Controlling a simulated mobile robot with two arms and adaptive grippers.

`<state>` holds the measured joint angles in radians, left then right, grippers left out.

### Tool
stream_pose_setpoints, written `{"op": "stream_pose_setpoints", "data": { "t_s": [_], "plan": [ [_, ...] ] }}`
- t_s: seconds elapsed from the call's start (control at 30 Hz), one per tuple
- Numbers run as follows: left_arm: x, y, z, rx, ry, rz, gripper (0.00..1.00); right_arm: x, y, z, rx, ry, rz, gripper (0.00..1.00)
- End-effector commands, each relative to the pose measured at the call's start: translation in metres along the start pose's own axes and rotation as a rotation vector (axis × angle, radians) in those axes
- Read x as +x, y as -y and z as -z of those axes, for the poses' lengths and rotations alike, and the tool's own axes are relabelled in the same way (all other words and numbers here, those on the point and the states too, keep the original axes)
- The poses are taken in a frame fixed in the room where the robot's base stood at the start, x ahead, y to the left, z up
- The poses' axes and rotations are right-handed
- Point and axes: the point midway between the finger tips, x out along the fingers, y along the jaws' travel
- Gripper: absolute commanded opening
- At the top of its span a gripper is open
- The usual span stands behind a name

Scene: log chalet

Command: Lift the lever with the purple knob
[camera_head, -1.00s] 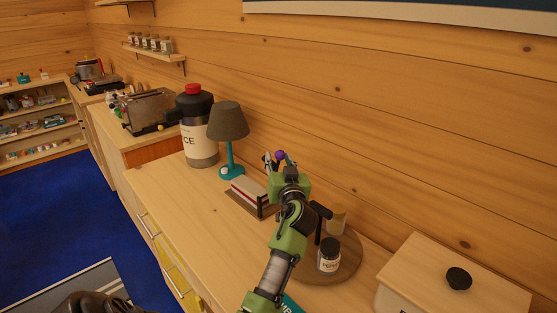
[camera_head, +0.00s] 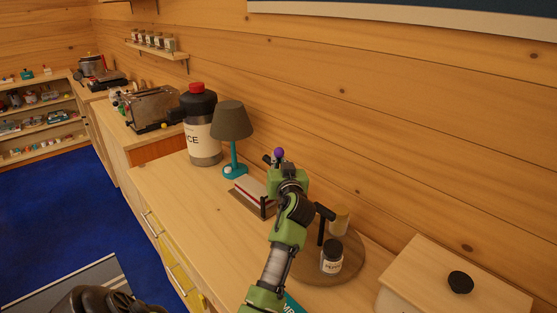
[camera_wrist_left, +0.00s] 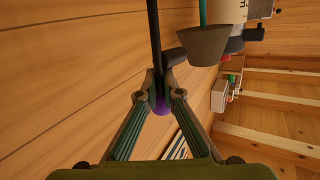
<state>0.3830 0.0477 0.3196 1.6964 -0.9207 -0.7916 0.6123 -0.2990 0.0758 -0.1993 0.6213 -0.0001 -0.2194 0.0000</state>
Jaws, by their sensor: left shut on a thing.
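The purple knob (camera_head: 278,153) shows just above the tip of my left gripper (camera_head: 281,162) in the head view. In the left wrist view the knob (camera_wrist_left: 161,106) sits between the two green-padded fingers of the left gripper (camera_wrist_left: 159,98), which are shut on it. A thin black rod (camera_wrist_left: 153,35) runs from the top of that view to the fingertips, with a short dark arm (camera_wrist_left: 181,57) branching off beside it. The fingers and my arm hide most of the lever in the head view.
A teal lamp with a grey shade (camera_head: 231,121) and a large black-topped jar (camera_head: 201,130) stand behind. A book holder (camera_head: 248,197) is left of my arm. A round board (camera_head: 351,262) with a pepper jar (camera_head: 332,256) and a wooden box (camera_head: 455,276) are right.

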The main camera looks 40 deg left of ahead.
Motion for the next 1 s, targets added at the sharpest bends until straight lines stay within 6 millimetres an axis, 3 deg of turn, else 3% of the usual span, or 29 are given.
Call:
{"op": "stream_pose_setpoints", "data": {
  "t_s": [0.03,0.17,0.57,1.0],
  "plan": [
    [-0.001,-0.004,0.010,-0.002,-0.019,-0.009,0.00,0.000,0.000,0.000,0.000,0.001,0.000,0.40],
    [-0.001,-0.003,0.010,-0.002,-0.021,-0.007,0.33,0.000,0.000,-0.001,0.000,0.002,0.000,0.40],
    [-0.005,-0.002,0.006,-0.001,-0.013,-0.004,0.33,0.000,-0.006,-0.004,-0.005,0.007,-0.007,0.40],
    [-0.070,-0.003,0.007,-0.003,-0.018,-0.007,0.33,0.000,-0.004,-0.003,-0.002,0.004,-0.004,0.40]
  ]
}}
